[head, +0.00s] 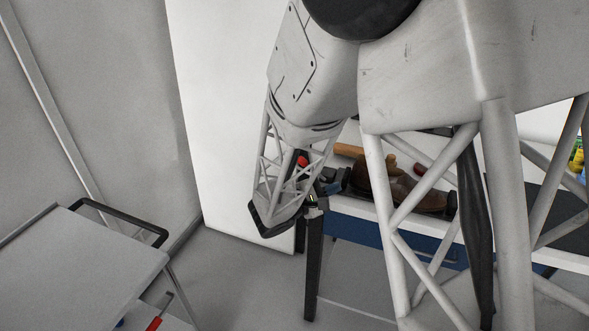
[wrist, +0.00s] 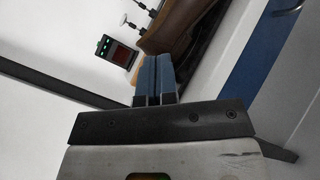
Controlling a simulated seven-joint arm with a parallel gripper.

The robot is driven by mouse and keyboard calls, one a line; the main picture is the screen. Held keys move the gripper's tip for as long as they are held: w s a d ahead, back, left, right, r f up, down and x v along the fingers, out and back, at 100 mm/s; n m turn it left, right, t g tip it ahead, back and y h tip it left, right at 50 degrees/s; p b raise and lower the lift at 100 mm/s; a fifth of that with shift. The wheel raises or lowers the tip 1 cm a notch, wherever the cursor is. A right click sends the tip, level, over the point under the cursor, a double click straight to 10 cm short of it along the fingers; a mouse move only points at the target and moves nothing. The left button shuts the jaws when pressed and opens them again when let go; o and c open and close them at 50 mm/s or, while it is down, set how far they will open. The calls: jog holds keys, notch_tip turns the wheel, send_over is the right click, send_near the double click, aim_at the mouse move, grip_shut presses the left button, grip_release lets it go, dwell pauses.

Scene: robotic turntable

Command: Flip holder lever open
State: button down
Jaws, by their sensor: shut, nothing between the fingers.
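My gripper (wrist: 158,60) shows in the wrist view as two blue fingers lying side by side, shut and empty. Its tips are close to a brown wooden or leather-like object (wrist: 176,27), just below it in the picture; I cannot tell whether they touch. A small black device (wrist: 117,52) with a green light and a dark red face is up and left of the fingertips. Thin metal pieces with dark knobs (wrist: 132,27) stand above that device. No holder lever can be made out clearly. In the head view my arm hides most of the gripper area.
A white-topped workbench with a blue front (head: 385,236) carries a brown lumpy object (head: 400,187) and an orange-brown block (head: 348,150). A grey cart (head: 85,262) with a black handle stands at the lower left. Floor between cart and bench looks clear.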

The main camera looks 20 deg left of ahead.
jog(key=s+a+f+n+t+y, duration=0.1)
jog(key=a+f+n+t+y, duration=0.2)
jog(key=a, duration=0.6)
jog(key=s+a+f+n+t+y, duration=0.2)
jog(key=a+f, duration=0.4)
jog(key=a, duration=0.3)
jog(key=shift+s+n+t+y, duration=0.25)
jog(key=shift+n+t+y, duration=0.55)
jog(key=shift+n+y, duration=0.45)
jog(key=shift+w, duration=0.1)
jog(key=s+d+r+x, duration=0.1)
jog(key=r+x, duration=0.1)
jog(key=x, duration=1)
jog(key=shift+w+d+r, duration=0.15)
jog(key=shift+w+d, duration=0.05)
jog(key=shift+w, duration=0.25)
